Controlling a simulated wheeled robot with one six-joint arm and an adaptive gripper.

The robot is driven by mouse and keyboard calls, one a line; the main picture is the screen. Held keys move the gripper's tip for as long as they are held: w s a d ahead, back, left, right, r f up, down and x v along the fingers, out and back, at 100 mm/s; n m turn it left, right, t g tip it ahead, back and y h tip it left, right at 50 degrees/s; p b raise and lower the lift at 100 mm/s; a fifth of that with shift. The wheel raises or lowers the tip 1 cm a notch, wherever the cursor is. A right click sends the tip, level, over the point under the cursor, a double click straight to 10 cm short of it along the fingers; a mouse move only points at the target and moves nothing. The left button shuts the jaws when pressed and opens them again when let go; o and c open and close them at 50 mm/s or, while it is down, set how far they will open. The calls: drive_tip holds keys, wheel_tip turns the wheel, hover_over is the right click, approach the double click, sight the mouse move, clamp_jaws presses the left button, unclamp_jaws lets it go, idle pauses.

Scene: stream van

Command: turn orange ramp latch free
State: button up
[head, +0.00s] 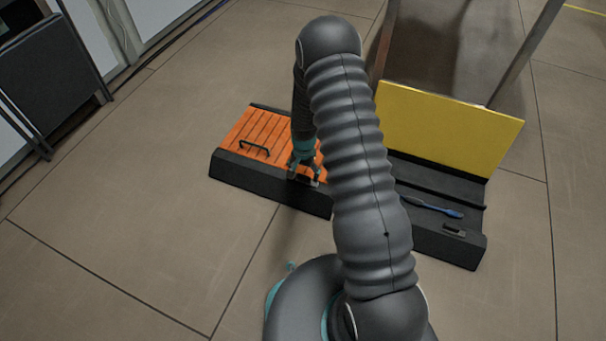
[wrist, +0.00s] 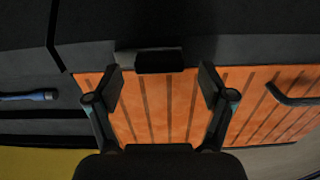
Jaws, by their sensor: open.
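The orange slatted ramp panel (head: 244,131) lies flat in the left part of a low black case. It also shows in the wrist view (wrist: 155,108), below the case's black edge. A small black latch (wrist: 159,61) sits at that edge on a grey plate. In the wrist view my gripper (wrist: 163,76) is open, one finger on either side of the latch in the picture. The fingers show no clear contact with it. In the head view my gripper (head: 304,172) is over the panel's near edge, covering much of the latch there.
A black bar handle (head: 254,148) stands on the orange panel. A yellow lid (head: 448,125) stands up at the right of the case. A blue-handled tool (head: 436,208) lies in the open right part, near another small catch (head: 454,230). The floor in front is clear.

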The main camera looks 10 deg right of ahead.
sight(304, 177)
wheel_tip(304, 177, up, 11)
drive_tip(key=shift+f, duration=0.2)
idle(0.6)
drive_tip(key=s+r+n+g, duration=0.2)
drive_tip(key=s+n, duration=0.1)
drive_tip(key=s, duration=0.4)
drive_tip(key=s+r+n+t+p, duration=0.1)
drive_tip(key=s+r, duration=0.6)
drive_tip(key=r, duration=0.7)
drive_tip(key=s+r+n+t+p, duration=0.2)
drive_tip(key=s+r+t+p, duration=0.2)
drive_tip(key=s+r, duration=0.4)
drive_tip(key=s+r+n+t+p, duration=0.1)
drive_tip(key=s+r, duration=0.6)
drive_tip(key=r, duration=1.3)
drive_tip(key=shift+s+a+t+p, duration=0.25)
drive_tip(key=shift+t+p, duration=0.5)
drive_tip(key=shift+t, duration=0.05)
